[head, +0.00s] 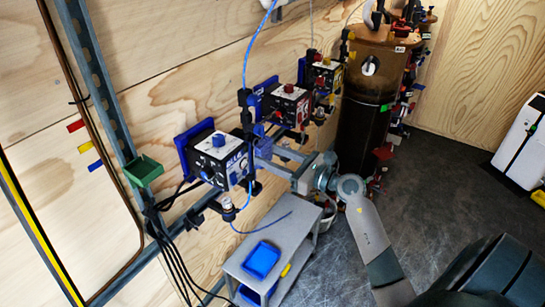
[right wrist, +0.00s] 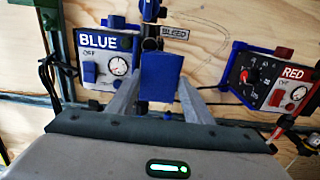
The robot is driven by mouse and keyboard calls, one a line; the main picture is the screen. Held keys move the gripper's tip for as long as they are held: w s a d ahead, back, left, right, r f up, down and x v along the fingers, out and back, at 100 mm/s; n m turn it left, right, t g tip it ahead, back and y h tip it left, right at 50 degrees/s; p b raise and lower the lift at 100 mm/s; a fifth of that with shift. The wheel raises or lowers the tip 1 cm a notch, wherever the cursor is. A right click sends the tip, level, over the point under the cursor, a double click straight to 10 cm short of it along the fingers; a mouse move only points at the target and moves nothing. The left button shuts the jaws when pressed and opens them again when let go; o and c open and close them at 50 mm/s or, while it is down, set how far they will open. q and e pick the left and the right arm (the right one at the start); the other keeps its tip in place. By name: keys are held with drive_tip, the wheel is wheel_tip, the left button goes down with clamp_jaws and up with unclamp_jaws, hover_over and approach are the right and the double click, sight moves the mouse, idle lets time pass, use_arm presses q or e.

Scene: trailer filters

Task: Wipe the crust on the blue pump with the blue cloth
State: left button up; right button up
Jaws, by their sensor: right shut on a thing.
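The blue pump (head: 217,157), a box labelled BLUE with a gauge, is mounted on the wooden wall. It also shows in the right wrist view (right wrist: 106,55). My right gripper (head: 264,147) is beside the pump's right side. In the right wrist view it (right wrist: 160,85) is shut on the blue cloth (right wrist: 161,76), which shows as a small blue patch between the fingers. The cloth is in front of the dark fittings to the right of the pump; I cannot tell whether it touches them. I cannot make out the crust. My left gripper is not in view.
A red pump (head: 287,104) and a yellow pump (head: 325,77) follow along the wall. A grey cart (head: 300,222) with a blue tray (head: 262,260) stands below. A tall dark cylinder (head: 362,130) stands behind my right arm. Cables hang at the left; open floor lies right.

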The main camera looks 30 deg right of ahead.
drive_tip(key=shift+a, duration=0.1)
drive_tip(key=shift+s+a+p, duration=0.4)
drive_tip(key=shift+a+p, duration=0.1)
drive_tip(key=shift+a, duration=0.4)
drive_tip(key=shift+s+a+p, duration=0.4)
drive_tip(key=shift+a+p, duration=0.05)
drive_tip(key=shift+a, duration=0.4)
drive_tip(key=b+v, duration=0.1)
drive_tip(key=v, duration=0.5)
drive_tip(key=v, duration=0.3)
drive_tip(key=shift+b, duration=0.4)
